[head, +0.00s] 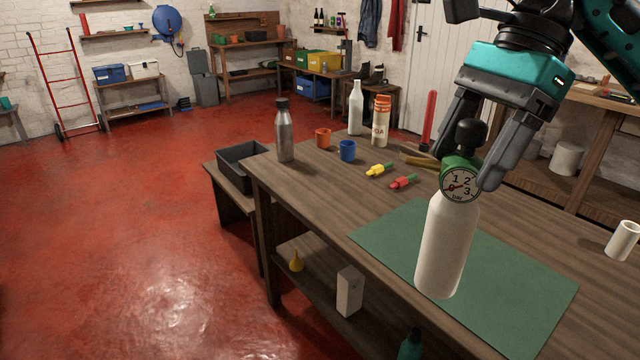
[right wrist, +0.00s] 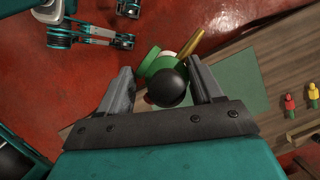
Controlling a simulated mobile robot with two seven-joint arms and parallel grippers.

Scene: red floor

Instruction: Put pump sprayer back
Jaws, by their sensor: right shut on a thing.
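The pump sprayer (head: 446,240) has a white bottle, a green collar, a black knob and a dial marked 1, 2, 3. My right gripper (head: 468,168) is shut on it near the top and holds it upright over the green mat (head: 530,285). I cannot tell if its base touches the mat. In the right wrist view the black knob (right wrist: 171,86) lies between the fingers of my right gripper (right wrist: 160,90), with the green collar behind it.
A white cup (head: 622,241) stands at right. A dark bin (head: 243,165) adjoins the table.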

